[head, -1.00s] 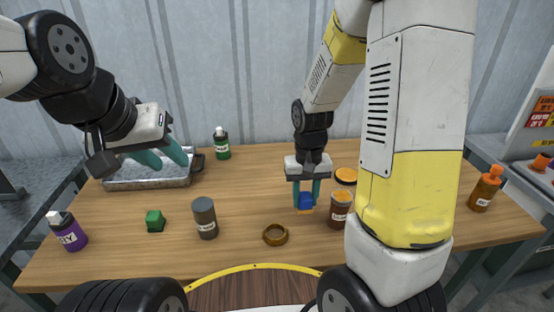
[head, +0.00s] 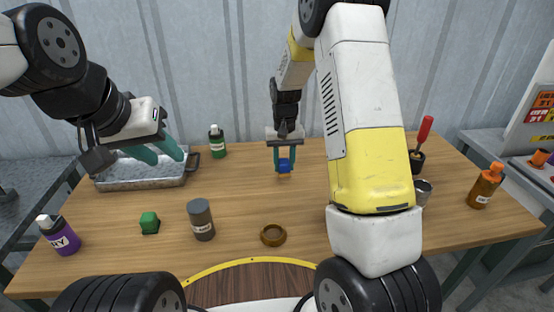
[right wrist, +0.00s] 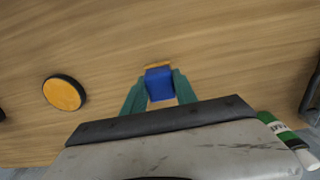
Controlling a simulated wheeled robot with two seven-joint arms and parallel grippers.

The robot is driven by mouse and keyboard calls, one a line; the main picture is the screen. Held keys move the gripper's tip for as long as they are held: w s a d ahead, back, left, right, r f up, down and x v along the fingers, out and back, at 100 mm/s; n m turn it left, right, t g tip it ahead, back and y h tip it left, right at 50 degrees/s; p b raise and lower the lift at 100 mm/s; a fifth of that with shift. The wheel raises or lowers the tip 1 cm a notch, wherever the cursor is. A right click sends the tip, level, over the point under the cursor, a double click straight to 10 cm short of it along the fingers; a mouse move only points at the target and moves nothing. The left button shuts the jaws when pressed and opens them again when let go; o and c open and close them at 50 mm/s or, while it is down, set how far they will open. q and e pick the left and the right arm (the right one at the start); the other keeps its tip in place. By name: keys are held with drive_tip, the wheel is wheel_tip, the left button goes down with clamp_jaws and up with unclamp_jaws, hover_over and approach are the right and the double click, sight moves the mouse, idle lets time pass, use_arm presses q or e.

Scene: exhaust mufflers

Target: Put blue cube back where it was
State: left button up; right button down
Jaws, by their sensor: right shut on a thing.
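The blue cube (head: 285,165) is between the fingers of my right gripper (head: 284,168), over the back middle of the table. In the right wrist view the blue cube (right wrist: 160,83) sits between both teal fingertips, with a thin orange strip (right wrist: 157,65) showing along its far edge. I cannot tell whether that strip is part of the cube, nor how high the cube is above the table. My left gripper (head: 160,153) is open and empty, near the metal tray at the left.
The metal tray (head: 145,182) and green bottle (head: 217,143) are at the back left. An orange-topped disc (right wrist: 64,93) shows in the wrist view. An orange bottle (head: 485,186) stands right.

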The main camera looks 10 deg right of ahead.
sight(283, 171)
drive_tip(key=shift+w+f, duration=0.2)
drive_tip(key=shift+w, duration=0.15)
drive_tip(key=shift+f, duration=1.55)
drive_tip(key=shift+f, duration=0.2)
drive_tip(key=c, duration=1)
unclamp_jaws()
drive_tip(key=shift+o, duration=0.2)
